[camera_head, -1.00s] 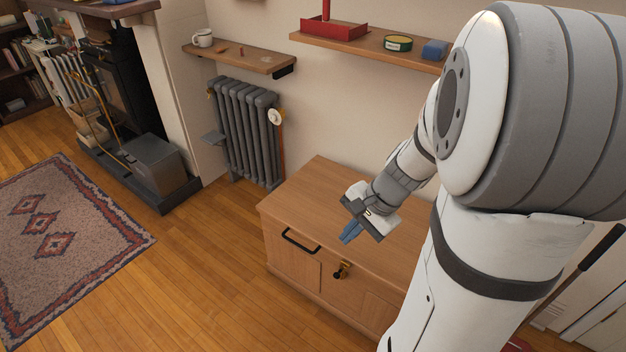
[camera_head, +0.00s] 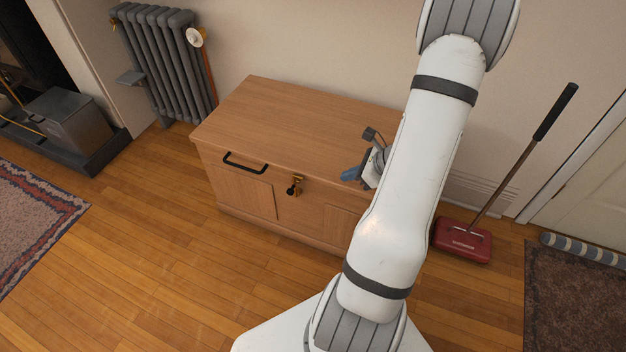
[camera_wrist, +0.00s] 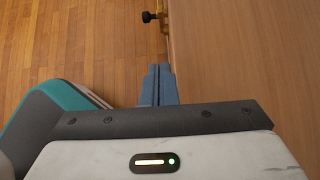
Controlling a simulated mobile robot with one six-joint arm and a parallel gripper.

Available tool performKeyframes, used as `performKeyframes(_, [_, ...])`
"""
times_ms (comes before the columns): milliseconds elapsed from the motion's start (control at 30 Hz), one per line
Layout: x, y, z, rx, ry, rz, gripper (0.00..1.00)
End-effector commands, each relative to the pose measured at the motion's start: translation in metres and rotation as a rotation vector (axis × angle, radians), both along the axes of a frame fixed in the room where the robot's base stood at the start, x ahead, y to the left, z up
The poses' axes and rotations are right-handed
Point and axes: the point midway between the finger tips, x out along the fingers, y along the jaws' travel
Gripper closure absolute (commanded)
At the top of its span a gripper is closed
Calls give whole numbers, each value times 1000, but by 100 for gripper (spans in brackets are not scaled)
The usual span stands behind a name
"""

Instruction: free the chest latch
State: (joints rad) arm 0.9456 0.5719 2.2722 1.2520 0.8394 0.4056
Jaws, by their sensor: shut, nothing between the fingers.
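The wooden chest (camera_head: 290,120) stands against the wall with its lid down. Its brass latch (camera_head: 298,181), with a dark knob (camera_head: 292,190), is at the middle of the front, just under the lid edge. My gripper (camera_head: 350,174) is right of the latch, near the lid's front edge, with blue fingers shut and empty. In the wrist view, the fingers (camera_wrist: 157,88) point toward the latch's dark knob (camera_wrist: 148,17) and brass part (camera_wrist: 163,17) at the top, with a gap between. The chest top (camera_wrist: 240,60) fills the right side. My arm hides the chest's right end.
A black handle (camera_head: 245,163) is on the chest front, left of the latch. A radiator (camera_head: 165,65) stands behind left. A red floor sweeper (camera_head: 463,240) stands to the right, its handle leaning up. The wooden floor (camera_head: 150,240) before the chest is clear.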

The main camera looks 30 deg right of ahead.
Motion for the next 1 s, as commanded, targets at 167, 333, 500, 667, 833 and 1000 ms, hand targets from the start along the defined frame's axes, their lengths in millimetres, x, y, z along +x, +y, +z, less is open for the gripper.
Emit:
performKeyframes(167, [7, 7, -11, 1, 0, 4, 100])
performKeyframes(333, [25, 21, -37, 1, 1, 6, 100])
performKeyframes(500, [45, 37, -63, 1, 1, 6, 100])
performKeyframes(667, [65, 52, -74, -2, -2, 6, 100])
performKeyframes(833, [81, 63, -72, -2, -1, 4, 100])
performKeyframes(1000, [87, 68, -71, -1, 0, 1, 100])
